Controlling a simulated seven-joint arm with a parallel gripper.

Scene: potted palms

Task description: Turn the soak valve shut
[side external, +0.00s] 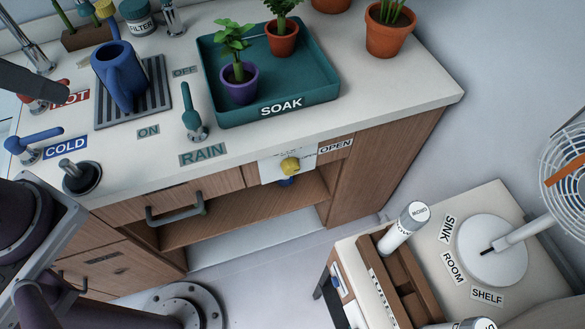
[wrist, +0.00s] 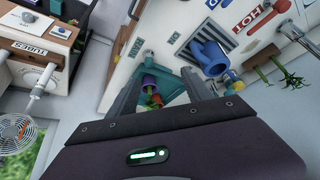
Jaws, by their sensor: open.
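A yellow valve knob (side external: 290,166) sits on a white plate on the counter's front, below the teal tray (side external: 325,94) labelled SOAK. A label reading OPEN (side external: 335,146) is to the right of the knob. Which way the knob is turned is hard to tell. A purple pot (side external: 240,88) and a terracotta pot (side external: 282,42), each with a plant, stand in the tray. In the wrist view my gripper (wrist: 160,76) is open, its two fingers apart with nothing gripped; the tray and pots show beyond them. The gripper is apart from the knob.
A RAIN lever (side external: 193,112), a blue watering can (side external: 120,76) on a drain grid, and HOT and COLD taps are on the counter. A drawer handle (side external: 175,213) juts out left of the knob. A side table (side external: 510,220) with a fan stands at lower right.

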